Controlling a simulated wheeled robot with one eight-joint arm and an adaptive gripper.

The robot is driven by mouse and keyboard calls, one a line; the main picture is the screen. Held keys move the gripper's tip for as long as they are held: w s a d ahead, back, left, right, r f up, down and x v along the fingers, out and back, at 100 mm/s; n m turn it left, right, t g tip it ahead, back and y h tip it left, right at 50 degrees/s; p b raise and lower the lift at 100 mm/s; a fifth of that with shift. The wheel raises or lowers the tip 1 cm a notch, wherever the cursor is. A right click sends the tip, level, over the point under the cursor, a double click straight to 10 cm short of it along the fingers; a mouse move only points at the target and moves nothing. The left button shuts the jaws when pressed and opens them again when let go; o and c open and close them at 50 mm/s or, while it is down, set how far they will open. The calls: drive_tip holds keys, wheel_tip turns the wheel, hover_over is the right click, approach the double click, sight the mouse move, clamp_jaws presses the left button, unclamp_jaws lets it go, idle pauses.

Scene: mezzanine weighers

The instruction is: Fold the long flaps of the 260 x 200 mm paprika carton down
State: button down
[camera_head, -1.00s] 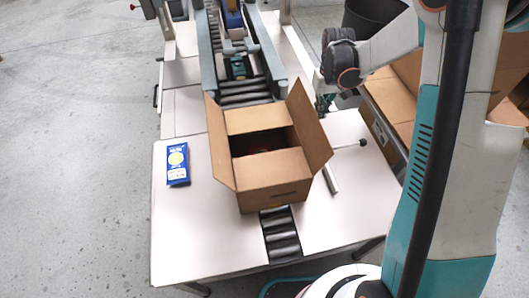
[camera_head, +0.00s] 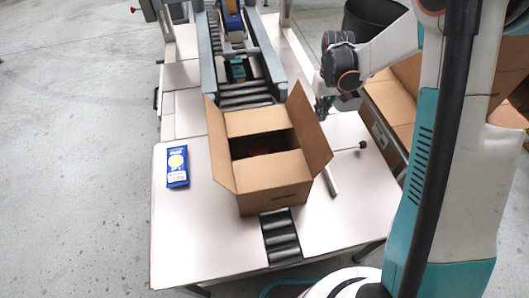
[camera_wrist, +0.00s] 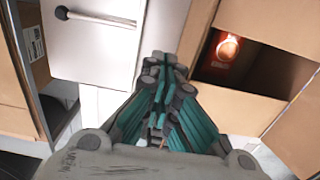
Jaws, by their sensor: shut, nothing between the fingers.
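The paprika carton (camera_head: 275,194) stands upright and open on the white table. Its two short flaps, the near one (camera_head: 270,169) and the far one (camera_head: 257,121), lie folded inward, with a dark gap between them. The left long flap (camera_head: 220,145) and the right long flap (camera_head: 313,128) stand up and lean outward. A reddish item (camera_wrist: 228,47) shows inside the carton in the wrist view. My gripper (camera_wrist: 165,62) is shut and empty, beside the carton's right side; in the head view its fingers are small and partly hidden by the wrist.
A blue packet (camera_head: 177,166) lies on the table left of the carton. Rollers (camera_head: 281,236) run under the carton towards a railed conveyor machine (camera_head: 247,65) behind it. A metal bar with a black knob (camera_head: 362,145) lies to the right. More cardboard (camera_head: 393,98) stands at the right.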

idle(0.3)
drive_tip(key=shift+s+a+f+b, duration=0.1)
drive_tip(key=shift+s+a+b, duration=0.1)
drive_tip(key=shift+a, duration=0.4)
drive_tip(key=shift+s+a+f+b, duration=0.1)
drive_tip(key=shift+a+b, duration=0.05)
drive_tip(key=shift+a, duration=0.65)
drive_tip(key=a, duration=0.3)
drive_tip(key=s+a, duration=0.1)
drive_tip(key=a, duration=0.1)
drive_tip(key=shift+r, duration=0.4)
drive_tip(key=shift+s+a+f+b, duration=0.15)
drive_tip(key=shift+a+f+b, duration=0.15)
drive_tip(key=shift+a, duration=0.4)
drive_tip(key=shift+s+a+f+b, duration=0.1)
drive_tip(key=shift+a+f+b, duration=0.2)
drive_tip(key=shift+a, duration=0.45)
drive_tip(key=shift+s+a+f+b, duration=0.2)
drive_tip(key=shift+a+b, duration=0.1)
drive_tip(key=shift+a, duration=0.4)
